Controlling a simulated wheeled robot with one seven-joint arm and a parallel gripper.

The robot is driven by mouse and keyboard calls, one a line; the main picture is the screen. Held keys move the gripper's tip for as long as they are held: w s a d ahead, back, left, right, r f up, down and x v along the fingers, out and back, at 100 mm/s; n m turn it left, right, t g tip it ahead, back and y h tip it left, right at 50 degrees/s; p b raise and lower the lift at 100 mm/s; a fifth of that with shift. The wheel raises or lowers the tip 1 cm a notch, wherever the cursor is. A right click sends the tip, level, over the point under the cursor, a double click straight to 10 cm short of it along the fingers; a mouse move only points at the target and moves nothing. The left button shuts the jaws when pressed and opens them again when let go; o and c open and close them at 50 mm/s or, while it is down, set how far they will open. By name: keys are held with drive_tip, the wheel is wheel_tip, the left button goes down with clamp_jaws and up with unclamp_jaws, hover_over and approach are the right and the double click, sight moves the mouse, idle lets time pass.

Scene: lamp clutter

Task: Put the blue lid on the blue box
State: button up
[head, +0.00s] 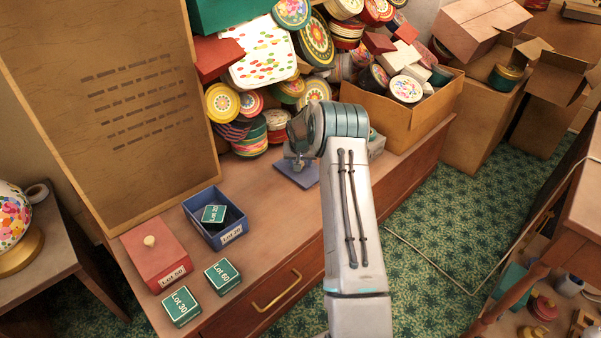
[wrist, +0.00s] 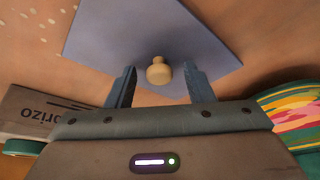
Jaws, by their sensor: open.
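The blue box (head: 238,234) stands open on the wooden dresser top, labelled in front, with a small green box (head: 213,213) inside it. The blue lid (head: 297,174) lies apart from the box, to its right, partly hidden by my arm in the head view. In the wrist view the blue lid (wrist: 150,32) shows as a flat plate with a pale round knob (wrist: 159,72). My gripper (wrist: 159,84) is open, with its fingers on either side of the knob. In the head view my arm hides most of the gripper.
A red lidded box (head: 155,254) and two small green boxes (head: 222,277) (head: 181,306) stand left of and in front of the blue box. Colourful tins (head: 278,126) and a full cardboard box (head: 410,122) crowd the back. The dresser top between blue box and lid is clear.

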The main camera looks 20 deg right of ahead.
drive_tip(key=c, duration=1)
drive_tip(key=shift+r, duration=0.1)
drive_tip(key=shift+c, duration=0.2)
